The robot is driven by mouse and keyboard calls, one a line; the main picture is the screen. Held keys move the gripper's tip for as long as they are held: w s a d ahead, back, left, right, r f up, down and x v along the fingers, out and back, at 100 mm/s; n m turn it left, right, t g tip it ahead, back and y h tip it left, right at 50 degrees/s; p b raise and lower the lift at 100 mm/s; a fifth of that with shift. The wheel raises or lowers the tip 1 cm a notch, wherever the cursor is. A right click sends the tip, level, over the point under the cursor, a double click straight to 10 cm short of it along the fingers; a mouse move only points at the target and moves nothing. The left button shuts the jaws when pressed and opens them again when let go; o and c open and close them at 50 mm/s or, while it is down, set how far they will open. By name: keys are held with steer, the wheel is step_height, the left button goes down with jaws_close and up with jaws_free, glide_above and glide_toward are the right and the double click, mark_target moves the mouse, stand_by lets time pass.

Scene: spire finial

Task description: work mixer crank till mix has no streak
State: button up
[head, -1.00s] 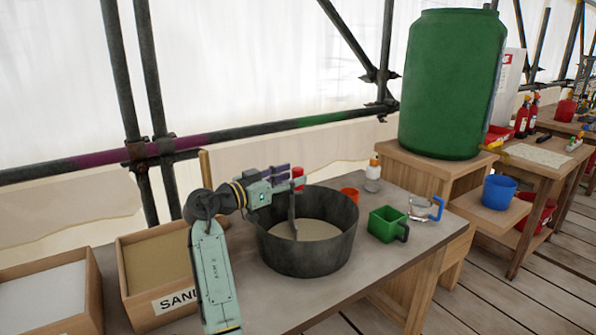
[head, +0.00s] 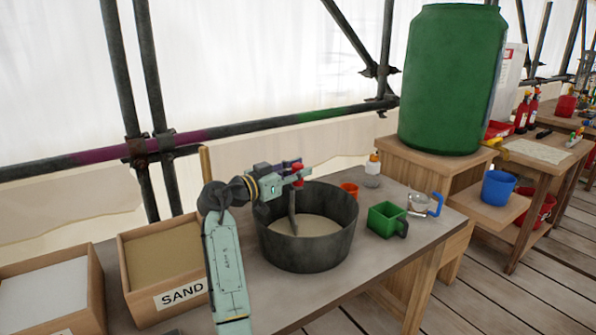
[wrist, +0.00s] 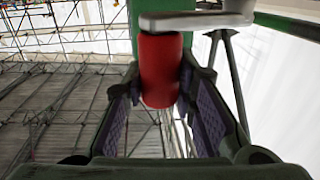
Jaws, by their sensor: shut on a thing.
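The dark mixing tub (head: 308,245) stands on the workbench, with a pale beige mix (head: 315,226) in it. At this size I see no clear streak in the mix, but part of it is hidden by the tub wall. A grey crank shaft (head: 292,208) goes down into the mix. My gripper (head: 296,173) is over the tub's back left rim, shut on the red crank handle (wrist: 161,70). In the wrist view the handle stands between the two purple-padded fingers, under a grey crank arm (wrist: 196,20).
The sand box (head: 163,262) is at left. A large green barrel (head: 451,80) stands behind right.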

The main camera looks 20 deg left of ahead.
jaws_close()
steer(key=shift+f, duration=0.1)
steer(key=shift+s+a+m+g+h+b, duration=0.1)
steer(key=shift+a+m+g+h+b, duration=0.25)
steer(key=shift+h+b, duration=0.35)
steer(key=shift+s+a+m+g+h+b, duration=0.2)
steer(key=shift+a+m+g+h, duration=0.1)
steer(key=shift+m+g+h, duration=0.3)
steer(key=shift+s+a+m+g+h+b, duration=0.1)
steer(key=shift+a+m+g+h+b, duration=0.15)
steer(key=shift+m+g+h, duration=0.3)
steer(key=o, duration=0.7)
jaws_free()
